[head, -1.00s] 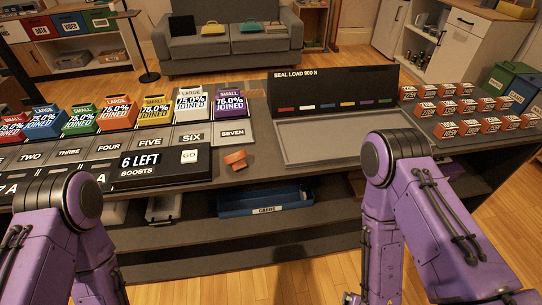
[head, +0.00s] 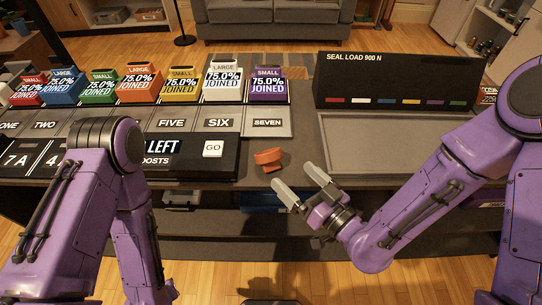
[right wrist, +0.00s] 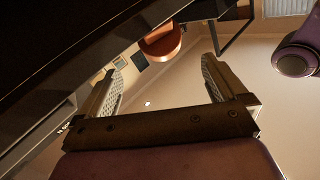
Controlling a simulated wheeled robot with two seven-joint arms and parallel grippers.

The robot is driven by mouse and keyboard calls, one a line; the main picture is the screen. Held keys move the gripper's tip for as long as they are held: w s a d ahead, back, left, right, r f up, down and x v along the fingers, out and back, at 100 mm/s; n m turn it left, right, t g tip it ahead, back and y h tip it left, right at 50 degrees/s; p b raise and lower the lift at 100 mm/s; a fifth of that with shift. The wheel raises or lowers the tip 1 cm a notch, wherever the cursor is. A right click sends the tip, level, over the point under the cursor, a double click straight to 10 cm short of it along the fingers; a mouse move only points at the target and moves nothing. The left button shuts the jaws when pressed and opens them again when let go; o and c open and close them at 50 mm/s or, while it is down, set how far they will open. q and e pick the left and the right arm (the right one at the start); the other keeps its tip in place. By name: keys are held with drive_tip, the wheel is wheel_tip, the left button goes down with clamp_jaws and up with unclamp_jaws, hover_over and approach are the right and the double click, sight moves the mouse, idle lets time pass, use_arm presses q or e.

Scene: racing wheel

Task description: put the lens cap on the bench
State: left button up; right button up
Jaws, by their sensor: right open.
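A small orange rounded piece (head: 268,159) lies on the bench (head: 300,150) close to its front edge; it is the only cap-like thing I see, and I cannot confirm that it is the lens cap. My right gripper (head: 294,178) is open and empty at the front edge, just right of and nearer than the orange piece.
A grey tray (head: 385,172) with a black "SEAL LOAD 900 N" panel (head: 395,82) stands to the right. A "GO" console (head: 213,149), numbered slots and several colored "JOINED" boxes fill the left. A blue bin (head: 262,200) sits on the shelf below.

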sight(276, 160)
drive_tip(key=shift+b+x, duration=1)
drive_tip(key=shift+x, duration=0.1)
drive_tip(key=p+x, duration=0.1)
drive_tip(key=x, duration=0.5)
drive_tip(key=shift+a+p, duration=0.25)
drive_tip(key=shift+p, duration=0.05)
drive_tip(key=shift+w+a+f, duration=0.1)
drive_tip(key=shift+w+a, duration=0.2)
drive_tip(key=shift+w, duration=0.15)
use_arm(q)
drive_tip(key=shift+s+a+f, duration=0.1)
drive_tip(key=shift+s+f, duration=0.05)
drive_tip(key=shift+f, duration=0.8)
use_arm(e)
drive_tip(key=c, duration=1.1)
